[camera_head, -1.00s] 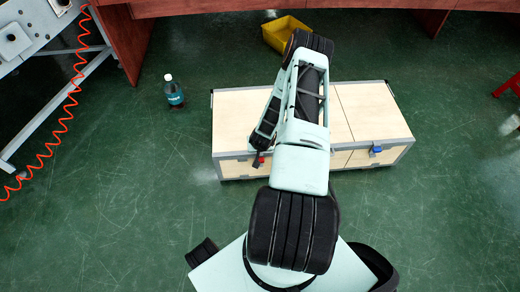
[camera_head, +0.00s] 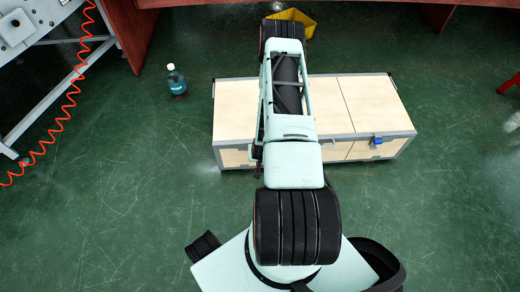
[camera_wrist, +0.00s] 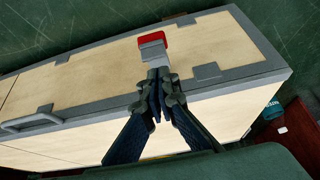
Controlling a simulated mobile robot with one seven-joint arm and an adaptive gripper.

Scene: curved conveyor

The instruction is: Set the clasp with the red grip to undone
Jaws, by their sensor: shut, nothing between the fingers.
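The clasp with the red grip (camera_wrist: 152,38) shows in the wrist view, on the pale face of a grey-edged chest (camera_wrist: 90,103). Its grey metal arm (camera_wrist: 154,53) runs from the red end down toward my fingers. I cannot tell whether it is fastened. My gripper (camera_wrist: 157,77) is shut and empty, its fingertips at or very near the lower end of the clasp; contact is unclear. In the head view the chest (camera_head: 232,112) stands on the floor, and my arm hides the gripper and the red grip.
A second clasp with a blue grip (camera_head: 376,141) is on the chest's front, at the right. A bottle (camera_head: 175,80) stands on the floor left of the chest. A yellow bin (camera_head: 297,17) is behind it.

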